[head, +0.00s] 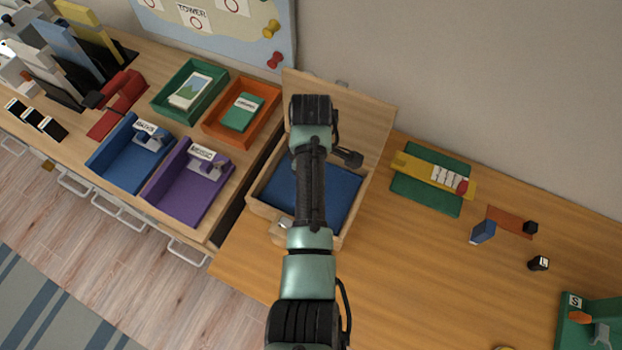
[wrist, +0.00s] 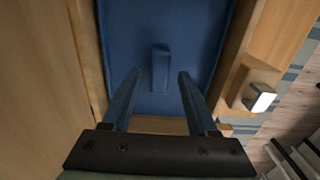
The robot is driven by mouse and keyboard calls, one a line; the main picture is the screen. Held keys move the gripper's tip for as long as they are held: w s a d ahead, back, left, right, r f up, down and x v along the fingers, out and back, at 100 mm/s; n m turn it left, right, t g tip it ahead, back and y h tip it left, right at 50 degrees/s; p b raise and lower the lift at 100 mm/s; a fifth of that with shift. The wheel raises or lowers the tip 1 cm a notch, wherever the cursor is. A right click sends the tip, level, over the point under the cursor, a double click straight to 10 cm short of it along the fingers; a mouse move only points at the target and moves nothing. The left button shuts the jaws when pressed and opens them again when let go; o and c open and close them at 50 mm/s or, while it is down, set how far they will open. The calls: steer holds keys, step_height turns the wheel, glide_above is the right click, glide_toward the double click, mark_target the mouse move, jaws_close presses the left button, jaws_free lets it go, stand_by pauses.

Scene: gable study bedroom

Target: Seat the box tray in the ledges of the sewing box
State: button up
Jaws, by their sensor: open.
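The sewing box (head: 262,209) is a pale wooden box on the desk with its lid (head: 345,115) standing open at the back. The blue box tray (head: 343,197) lies inside its walls, partly hidden by my arm. In the wrist view the tray (wrist: 205,35) shows a raised blue grip tab (wrist: 160,68) near its middle. My gripper (wrist: 159,76) is open, with its two fingers apart on either side of the tab's line and nothing visibly held. I cannot tell whether the tray rests on the ledges, which are hidden.
On the left stand green (head: 165,107), orange (head: 222,135), blue (head: 112,158) and purple (head: 180,198) trays. A green mat with a yellow piece (head: 452,186) lies to the right. Small blocks and a green holder (head: 575,335) are farther right. The desk's front middle is mostly clear.

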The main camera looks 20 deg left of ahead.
step_height(320, 180, up, 11)
stand_by(0.3)
steer(key=shift+f, duration=0.1)
stand_by(0.4)
